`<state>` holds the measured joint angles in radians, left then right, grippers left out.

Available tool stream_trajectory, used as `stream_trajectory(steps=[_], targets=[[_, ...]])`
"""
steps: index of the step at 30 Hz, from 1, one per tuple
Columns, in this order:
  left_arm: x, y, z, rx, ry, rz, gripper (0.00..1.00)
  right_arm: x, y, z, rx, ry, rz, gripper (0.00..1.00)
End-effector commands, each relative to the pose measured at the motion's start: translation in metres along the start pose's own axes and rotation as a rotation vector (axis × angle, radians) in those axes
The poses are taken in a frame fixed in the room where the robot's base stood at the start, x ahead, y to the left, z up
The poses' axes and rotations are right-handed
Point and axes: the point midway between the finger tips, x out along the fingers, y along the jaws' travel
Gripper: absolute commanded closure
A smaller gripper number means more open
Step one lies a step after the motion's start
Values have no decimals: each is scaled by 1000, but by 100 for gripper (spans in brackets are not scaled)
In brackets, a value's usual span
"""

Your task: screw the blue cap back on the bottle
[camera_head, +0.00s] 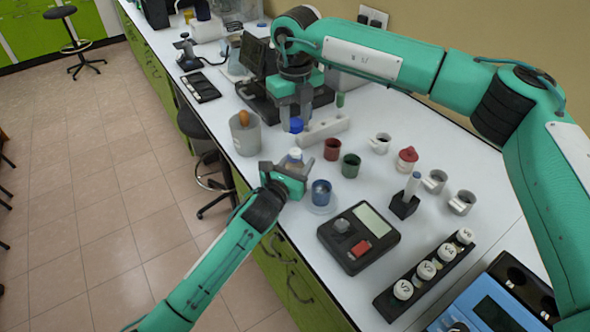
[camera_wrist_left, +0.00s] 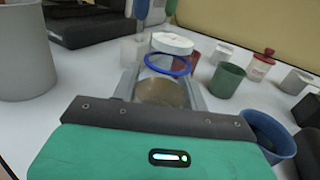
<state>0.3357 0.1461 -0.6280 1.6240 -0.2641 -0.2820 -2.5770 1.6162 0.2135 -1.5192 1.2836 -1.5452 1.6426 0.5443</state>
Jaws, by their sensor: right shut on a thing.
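The bottle (camera_head: 295,155) is small and clear, with a white top. In the left wrist view the bottle (camera_wrist_left: 162,92) has brown contents and a blue ring below its white top. My left gripper (camera_head: 290,168) has its fingers on both sides of the bottle, and they look closed on it. The bottle looks upright. The blue cap (camera_head: 296,125) is between the fingertips of my right gripper (camera_head: 296,117), which points down beyond the bottle. The cap is apart from the bottle.
A grey cup (camera_head: 245,136) stands left of the bottle. Red (camera_head: 332,149), green (camera_head: 350,166) and blue (camera_head: 321,193) cups stand to the right. A white block (camera_head: 325,129) lies near my right gripper. A black scale (camera_head: 358,238) and a vial rack (camera_head: 425,275) stand nearer.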

Motion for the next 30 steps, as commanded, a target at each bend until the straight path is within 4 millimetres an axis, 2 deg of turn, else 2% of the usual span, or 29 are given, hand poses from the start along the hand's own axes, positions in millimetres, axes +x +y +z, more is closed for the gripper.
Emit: stream_trajectory(steps=[1,6,11,20,30], targets=[[0,0,0,0,0,0,66,0,0,0,0,0,0,87],[0,0,0,0,0,0,98,0,0,0,0,0,0,87],[0,0,0,0,0,0,98,8,0,0,0,1,1,87],[0,0,0,0,0,0,98,48,0,0,0,2,1,87],[0,0,0,0,1,0,98,50,0,0,0,0,0,87]])
